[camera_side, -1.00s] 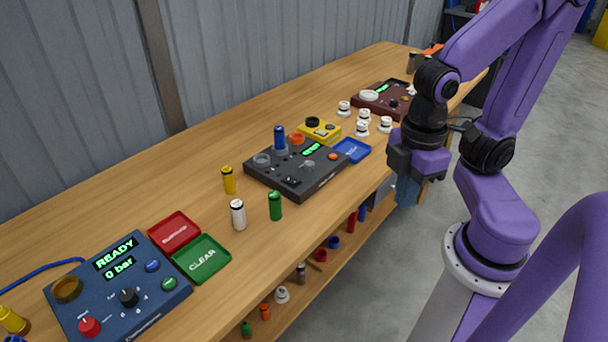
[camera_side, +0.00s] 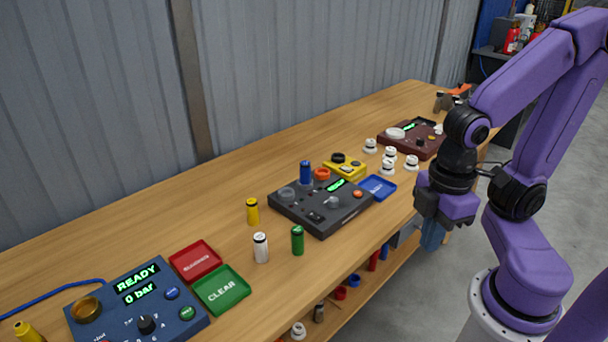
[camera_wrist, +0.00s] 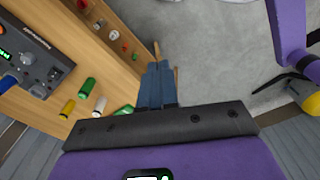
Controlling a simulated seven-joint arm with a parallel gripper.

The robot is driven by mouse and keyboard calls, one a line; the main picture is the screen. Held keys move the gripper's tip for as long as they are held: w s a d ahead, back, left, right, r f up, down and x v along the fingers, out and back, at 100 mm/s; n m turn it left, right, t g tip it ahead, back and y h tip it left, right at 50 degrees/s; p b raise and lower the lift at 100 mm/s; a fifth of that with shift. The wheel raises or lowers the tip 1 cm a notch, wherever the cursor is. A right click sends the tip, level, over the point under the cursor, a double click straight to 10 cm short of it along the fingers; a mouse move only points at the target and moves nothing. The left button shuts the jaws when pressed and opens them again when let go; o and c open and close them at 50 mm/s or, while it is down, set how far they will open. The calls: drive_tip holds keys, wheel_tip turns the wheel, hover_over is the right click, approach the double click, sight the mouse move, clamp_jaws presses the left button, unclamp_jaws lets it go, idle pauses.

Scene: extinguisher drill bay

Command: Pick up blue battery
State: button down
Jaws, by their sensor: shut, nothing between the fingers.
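The blue battery (camera_side: 306,172) stands upright at the back left of a dark grey tester (camera_side: 290,212) on the wooden bench, in the side view. My gripper (camera_side: 431,237) hangs past the bench's front edge, to the right of the tester and well apart from the battery. Its blue-grey fingers point down, shut with nothing between them. In the wrist view the fingers (camera_wrist: 157,84) are together above the floor beside the bench edge. The tester (camera_wrist: 35,65) is at the upper left there.
Yellow (camera_side: 252,211), white (camera_side: 261,247) and green (camera_side: 297,240) batteries stand in front of the tester. A blue tray (camera_side: 377,187), a yellow device (camera_side: 352,170) and several white caps (camera_side: 389,160) are right of it. A lower shelf holds small parts, including a blue one (camera_side: 385,250).

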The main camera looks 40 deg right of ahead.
drive_tip(key=c, duration=0.7)
unclamp_jaws()
drive_tip(key=shift+o, duration=0.2)
drive_tip(key=w+d+f+n+t+h, duration=0.1)
drive_tip(key=w+f+n+t+h, duration=0.2)
drive_tip(key=w, duration=0.9)
drive_tip(key=w+f+n+h, duration=0.15)
drive_tip(key=w+h, duration=0.35)
drive_tip(key=w, duration=0.7)
drive_tip(key=n+t+h, duration=0.4)
drive_tip(key=n, duration=0.3)
approach(302, 169)
drive_tip(key=x, duration=0.8)
drive_tip(key=shift+d, duration=0.1)
drive_tip(key=shift+x, duration=2.6)
